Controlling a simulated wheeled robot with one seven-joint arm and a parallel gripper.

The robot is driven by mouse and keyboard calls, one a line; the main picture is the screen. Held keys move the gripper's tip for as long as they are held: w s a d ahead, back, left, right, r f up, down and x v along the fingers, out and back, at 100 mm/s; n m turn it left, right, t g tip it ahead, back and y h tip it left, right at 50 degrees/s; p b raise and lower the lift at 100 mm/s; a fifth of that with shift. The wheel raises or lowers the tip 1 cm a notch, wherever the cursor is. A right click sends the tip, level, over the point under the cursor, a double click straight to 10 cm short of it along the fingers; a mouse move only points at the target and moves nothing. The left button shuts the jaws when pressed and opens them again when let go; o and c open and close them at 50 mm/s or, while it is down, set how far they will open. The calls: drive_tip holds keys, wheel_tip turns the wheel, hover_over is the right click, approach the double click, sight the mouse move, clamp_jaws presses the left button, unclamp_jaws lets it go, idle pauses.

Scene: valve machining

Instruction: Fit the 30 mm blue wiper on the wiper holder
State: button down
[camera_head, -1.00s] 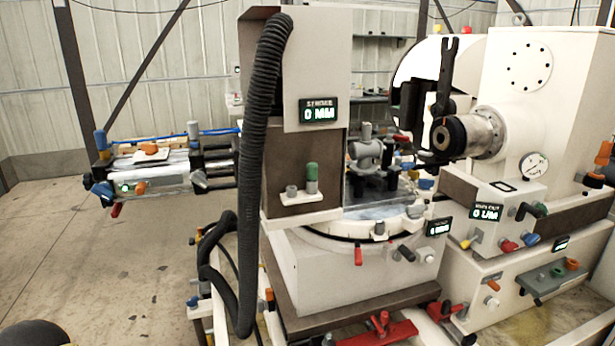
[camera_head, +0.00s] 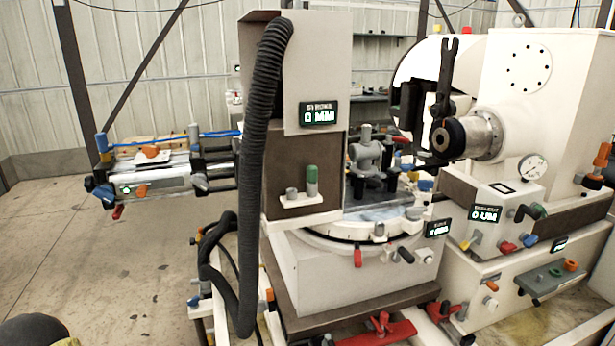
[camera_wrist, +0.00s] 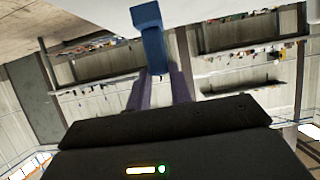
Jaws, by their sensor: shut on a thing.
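In the wrist view my gripper (camera_wrist: 160,88) is shut on a blue piece (camera_wrist: 151,38), which looks like the blue wiper. It is a narrow blue strip with a wider, block-like end that sticks out past the fingertips. Its size cannot be read. My gripper does not show in the head view. I cannot pick out the wiper holder for certain. A small white bracket (camera_head: 313,201) with a green-capped post stands on the front of the machine column in the head view.
The tall machine column (camera_head: 315,75) with a black hose (camera_head: 258,150) stands in the middle. A spindle (camera_head: 480,135) is at the right and a slide unit (camera_head: 155,170) at the left. Red clamps (camera_head: 380,328) lie low in front. The floor (camera_head: 100,270) at left is clear.

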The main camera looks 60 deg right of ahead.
drive_tip(key=shift+r+p, duration=0.75)
drive_tip(key=shift+r, duration=0.75)
drive_tip(key=s+d+r+m+t+h+p, duration=0.1)
drive_tip(key=d+r+m+h+p, duration=0.2)
drive_tip(key=d+r+p, duration=0.4)
drive_tip(key=s+d+r+m+t+h+p, duration=0.1)
drive_tip(key=d+r+m+t+h+p, duration=0.1)
drive_tip(key=d+r+p, duration=0.5)
drive_tip(key=s+d+r+m+t+h+p, duration=0.1)
drive_tip(key=d+r+m+h+p, duration=0.3)
drive_tip(key=d+p, duration=0.9)
drive_tip(key=d+r+m, duration=0.1)
drive_tip(key=d+r, duration=0.1)
drive_tip(key=d, duration=0.7)
drive_tip(key=shift+s+d+r+h+p, duration=0.2)
drive_tip(key=shift+s+r+h+p, duration=0.15)
drive_tip(key=shift+r+h, duration=0.05)
drive_tip(key=shift+f, duration=0.1)
